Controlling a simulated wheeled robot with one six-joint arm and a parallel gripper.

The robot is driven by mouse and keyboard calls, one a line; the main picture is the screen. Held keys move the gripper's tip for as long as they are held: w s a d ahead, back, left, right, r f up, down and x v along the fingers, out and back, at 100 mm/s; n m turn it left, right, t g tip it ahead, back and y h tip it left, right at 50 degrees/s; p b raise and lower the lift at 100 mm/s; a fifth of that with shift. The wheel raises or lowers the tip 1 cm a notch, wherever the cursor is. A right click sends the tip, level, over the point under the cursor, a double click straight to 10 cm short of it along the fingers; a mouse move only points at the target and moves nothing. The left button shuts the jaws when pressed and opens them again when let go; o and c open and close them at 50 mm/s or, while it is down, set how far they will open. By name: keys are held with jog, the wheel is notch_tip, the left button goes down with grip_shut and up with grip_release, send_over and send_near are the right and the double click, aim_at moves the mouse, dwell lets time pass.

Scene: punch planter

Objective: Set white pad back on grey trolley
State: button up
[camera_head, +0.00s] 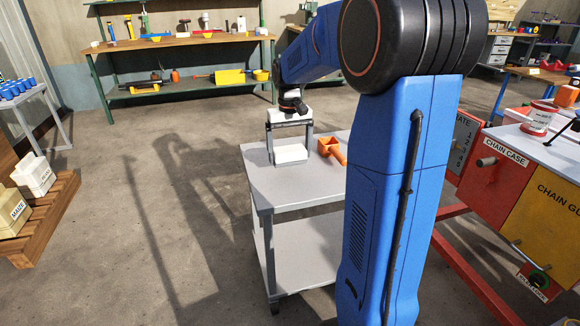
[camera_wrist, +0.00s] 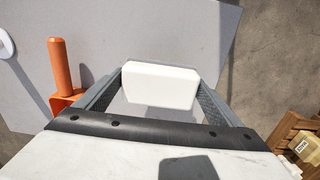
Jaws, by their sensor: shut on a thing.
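The white pad (camera_head: 291,154) is a small block with rounded edges. My gripper (camera_head: 289,150) points down over the grey trolley (camera_head: 300,193) and is shut on the pad, with one finger on each side. In the wrist view the pad (camera_wrist: 160,86) sits between the two grey fingers (camera_wrist: 160,98), over the grey trolley top (camera_wrist: 195,25). The pad is at or just above the trolley top; I cannot tell whether it touches. My gripper hides part of the trolley top.
An orange handled holder (camera_head: 331,149) stands on the trolley just right of my gripper; its handle (camera_wrist: 60,65) is left in the wrist view. A pallet (camera_head: 45,220) with boxes is far left. A red and yellow bench (camera_head: 500,185) is right. The trolley's near top is clear.

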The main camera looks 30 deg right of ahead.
aim_at(290, 165)
jog(key=shift+f, duration=2.75)
jog(key=shift+f, duration=0.1)
jog(key=o, duration=0.8)
